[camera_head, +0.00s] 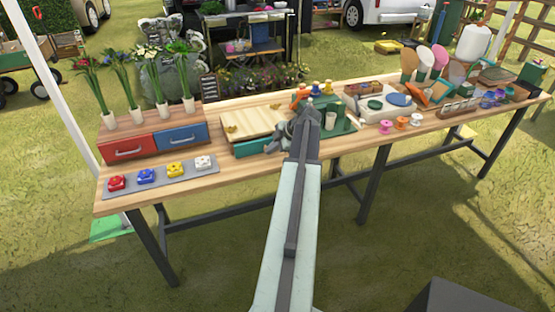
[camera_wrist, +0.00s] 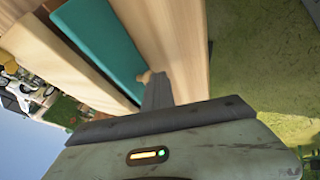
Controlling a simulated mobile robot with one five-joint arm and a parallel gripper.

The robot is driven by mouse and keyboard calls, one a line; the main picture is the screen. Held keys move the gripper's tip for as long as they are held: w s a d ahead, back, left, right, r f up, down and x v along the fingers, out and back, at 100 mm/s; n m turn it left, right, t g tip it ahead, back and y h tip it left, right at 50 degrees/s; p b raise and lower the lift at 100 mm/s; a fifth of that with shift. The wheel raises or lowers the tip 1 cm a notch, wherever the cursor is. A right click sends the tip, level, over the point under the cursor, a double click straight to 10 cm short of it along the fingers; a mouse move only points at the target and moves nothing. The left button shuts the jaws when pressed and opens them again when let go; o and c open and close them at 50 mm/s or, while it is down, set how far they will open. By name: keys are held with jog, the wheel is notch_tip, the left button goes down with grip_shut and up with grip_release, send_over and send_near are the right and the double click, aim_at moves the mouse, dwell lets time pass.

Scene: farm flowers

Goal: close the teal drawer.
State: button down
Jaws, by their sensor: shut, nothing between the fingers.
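The teal drawer (camera_head: 250,149) is in a low box with a pale slatted wooden top (camera_head: 252,124), on the wooden table in the head view. In the wrist view the drawer shows as a long teal panel (camera_wrist: 106,45) beside pale wood. A small pale knob (camera_wrist: 146,76) shows at its lower end. My gripper (camera_head: 282,134) is at the right end of the box in the head view. In the wrist view its dark fingers (camera_wrist: 157,88) are shut and empty, close to the knob; I cannot tell whether they touch. How far the drawer stands out is unclear.
A red drawer (camera_head: 127,147) and a blue drawer (camera_head: 181,136) stand to the left, with potted plants above. A grey mat (camera_head: 160,178) with coloured buttons lies in front of them. A green tray (camera_head: 330,128) with bottles stands right of my gripper. Bare tabletop (camera_head: 225,175) lies in front.

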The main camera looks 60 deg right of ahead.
jog(key=shift+w+d, duration=0.65)
jog(key=shift+d, duration=0.15)
jog(key=shift+w+d+r, duration=0.1)
jog(key=shift+d, duration=0.05)
jog(key=shift+s+a, duration=0.2)
jog(key=shift+a, duration=0.1)
jog(key=shift+s+a, duration=1.05)
jog(key=shift+s, duration=0.1)
jog(key=p+v, duration=0.8)
jog(key=v, duration=0.2)
jog(key=shift+s, duration=0.45)
